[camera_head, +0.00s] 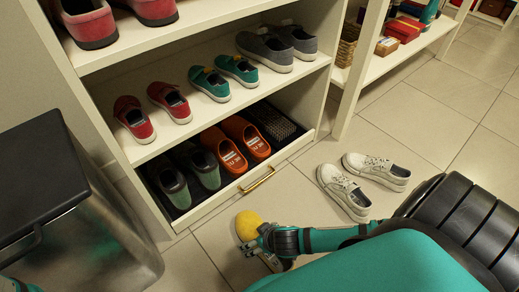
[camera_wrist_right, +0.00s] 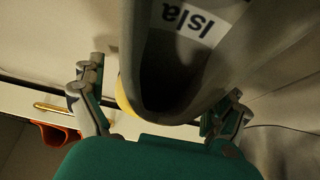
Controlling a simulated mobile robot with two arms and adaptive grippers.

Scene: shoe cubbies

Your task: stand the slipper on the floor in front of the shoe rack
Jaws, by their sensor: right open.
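The yellow slipper (camera_head: 248,224) is on the floor in front of the shoe rack (camera_head: 262,125), partly hidden by my right gripper. In the right wrist view the slipper (camera_wrist_right: 205,62) is close up, with a grey inside, a yellow edge and a label reading "Isla". My right gripper (camera_head: 270,243) is open, one finger on each side of the slipper (camera_wrist_right: 166,80); I cannot tell if they touch it. My left gripper is not in view.
A pair of white sneakers (camera_head: 362,180) lies on the floor right of the slipper. A dark-lidded bin (camera_head: 75,215) stands at the left. The rack's low drawer (camera_head: 240,190), with orange and dark green shoes, is pulled out a little. Tiled floor at the right is free.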

